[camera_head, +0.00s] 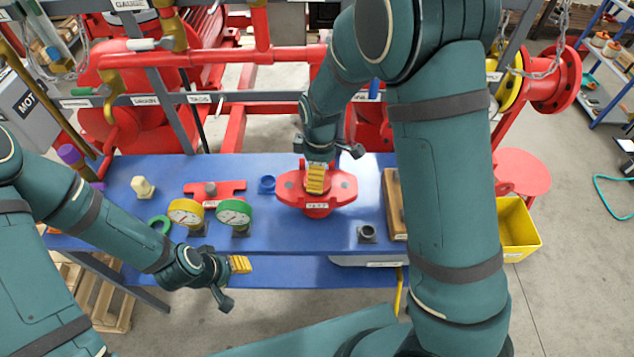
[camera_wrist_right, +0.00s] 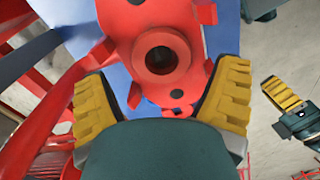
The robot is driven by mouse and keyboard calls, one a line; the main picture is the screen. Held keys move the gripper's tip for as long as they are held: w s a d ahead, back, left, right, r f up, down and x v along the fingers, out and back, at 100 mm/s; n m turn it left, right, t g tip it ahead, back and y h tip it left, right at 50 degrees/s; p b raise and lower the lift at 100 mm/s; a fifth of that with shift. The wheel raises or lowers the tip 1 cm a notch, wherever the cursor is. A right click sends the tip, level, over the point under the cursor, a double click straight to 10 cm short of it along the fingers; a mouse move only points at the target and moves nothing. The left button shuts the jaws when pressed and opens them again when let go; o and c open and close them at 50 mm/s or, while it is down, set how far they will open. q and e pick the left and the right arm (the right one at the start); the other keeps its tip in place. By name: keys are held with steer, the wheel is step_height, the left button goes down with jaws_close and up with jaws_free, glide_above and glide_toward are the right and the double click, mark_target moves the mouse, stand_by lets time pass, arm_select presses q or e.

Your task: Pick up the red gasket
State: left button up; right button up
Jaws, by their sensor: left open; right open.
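A red flanged piece (camera_head: 290,192) with a label on its front stands on the blue bench (camera_head: 270,230). In the right wrist view a raised red ring (camera_wrist_right: 143,52) surrounds its dark bore. I cannot tell whether this ring is the red gasket or part of the piece. My right gripper (camera_head: 322,172) is over the piece; in its wrist view the yellow-padded fingers (camera_wrist_right: 163,95) are apart, with the ring ahead of them and nothing held. My left gripper (camera_head: 232,278) is open and empty at the bench's front edge; it also shows in the right wrist view (camera_wrist_right: 290,105).
Two gauges, yellow (camera_head: 186,212) and green (camera_head: 234,212), stand left of the piece, before a red bracket (camera_head: 228,189). A green ring (camera_head: 158,224), a blue cup (camera_head: 267,184) and a dark fitting (camera_head: 367,233) are also on the bench. Red pipework (camera_head: 180,58) rises behind.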

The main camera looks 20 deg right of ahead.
steer(key=f, duration=0.4)
steer(key=shift+w+a+f, duration=0.1)
steer(key=shift+w+a, duration=0.05)
steer(key=shift+a, duration=0.15)
steer(key=shift+c, duration=0.5)
steer(key=c, duration=0.8)
steer(key=shift+c, duration=0.2)
